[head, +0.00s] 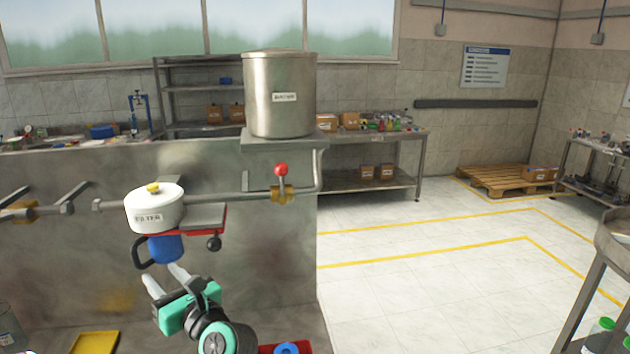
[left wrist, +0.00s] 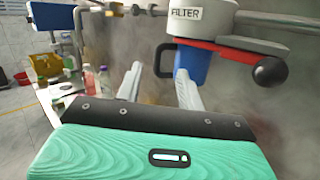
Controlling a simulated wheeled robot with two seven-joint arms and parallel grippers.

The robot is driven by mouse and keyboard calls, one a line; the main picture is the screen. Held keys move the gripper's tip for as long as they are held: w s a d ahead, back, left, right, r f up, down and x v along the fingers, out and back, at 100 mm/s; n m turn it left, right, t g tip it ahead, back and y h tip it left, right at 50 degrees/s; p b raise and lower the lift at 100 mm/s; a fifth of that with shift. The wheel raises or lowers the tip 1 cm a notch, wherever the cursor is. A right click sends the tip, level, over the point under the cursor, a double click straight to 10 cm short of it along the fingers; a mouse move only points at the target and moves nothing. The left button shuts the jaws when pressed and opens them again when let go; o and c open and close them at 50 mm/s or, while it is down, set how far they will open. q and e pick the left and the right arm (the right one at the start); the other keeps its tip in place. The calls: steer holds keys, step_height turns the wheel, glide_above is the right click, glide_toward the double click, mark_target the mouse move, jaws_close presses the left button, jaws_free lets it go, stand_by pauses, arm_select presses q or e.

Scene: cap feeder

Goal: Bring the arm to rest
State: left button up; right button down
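My left gripper (head: 163,277) is open, with its two pale fingers apart and nothing between them. It is low in front of the grey metal wall, just below the blue cup (head: 166,248) with a dark handle. The cup hangs under the white filter housing (head: 155,212), at a red plate (head: 217,222) with a black ball knob (head: 214,244). In the left wrist view, the fingers (left wrist: 158,85) stand apart, and the blue cup (left wrist: 192,65) shows beyond the right finger. Whether they touch cannot be told. My right gripper is not in view.
A pipe with a red-knobbed valve (head: 281,170) runs along the wall to the filter. A steel water tank (head: 279,95) stands above. A yellow tray (head: 95,342) and a red tray (head: 305,347) lie below. The floor (head: 410,230) on the right is clear.

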arm_select(q)
steer(key=s+d+r+m+t+h, duration=0.15)
steer(key=d+m+t+h, duration=0.45)
steer(key=m, duration=0.6)
steer(key=s+d+r+m+t+h, duration=0.15)
steer(key=d+m+t+h, duration=0.35)
steer(key=m+t+h, duration=0.5)
steer(key=s+d+f+m+g+h, duration=0.35)
steer(key=f+m+g, duration=0.3)
steer(key=m, duration=0.35)
steer(key=s+d+f+m+g+h, duration=0.2)
steer(key=d+f+m+g+h, duration=0.25)
steer(key=f+m, duration=0.4)
steer(key=s+a+f+m+g+y, duration=0.35)
steer(key=s+f+m+g, duration=0.25)
steer(key=s+f+g, duration=0.5)
steer(key=s+a+f+m+g+y, duration=0.2)
steer(key=s+a+f+y, duration=0.2)
steer(key=s+a+f, duration=0.5)
step_height(320, 180, down, 31)
steer(key=s+d+g, duration=0.1)
steer(key=s+d, duration=0.1)
steer(key=s+a+f+g, duration=0.1)
steer(key=s+a+f, duration=0.2)
steer(key=s+f, duration=1.5)
steer(key=shift+s+a+f, duration=0.2)
steer(key=shift+s+f, duration=0.15)
steer(key=shift+s, duration=0.05)
